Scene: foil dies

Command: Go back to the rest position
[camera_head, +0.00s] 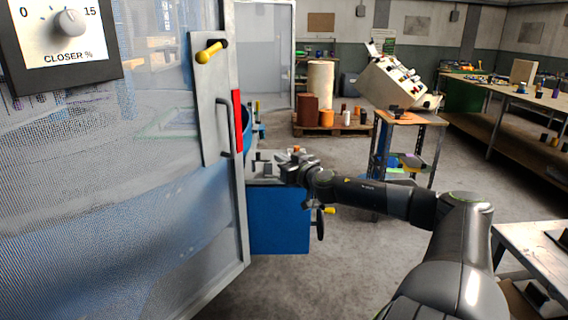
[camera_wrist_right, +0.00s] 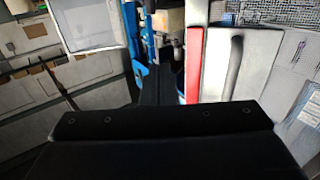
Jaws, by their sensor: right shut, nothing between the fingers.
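My right gripper (camera_head: 286,169) shows in the head view in front of the blue machine cabinet (camera_head: 279,222), just right of the door's free edge. It is shut with nothing in it and touches nothing that I can make out. My right arm reaches out to it from the lower right. In the right wrist view, a dark part of my own arm fills the lower half and the fingertips are hard to make out. My left gripper is not in view.
A mesh door (camera_head: 120,200) with a grey handle (camera_head: 223,125), red strip (camera_head: 238,121) and yellow-tipped lever (camera_head: 210,52) fills the left. A small cart (camera_head: 408,118) stands right of centre. A pallet (camera_head: 330,130) with rolls stands behind. A bench (camera_head: 535,245) is at lower right. Floor between is clear.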

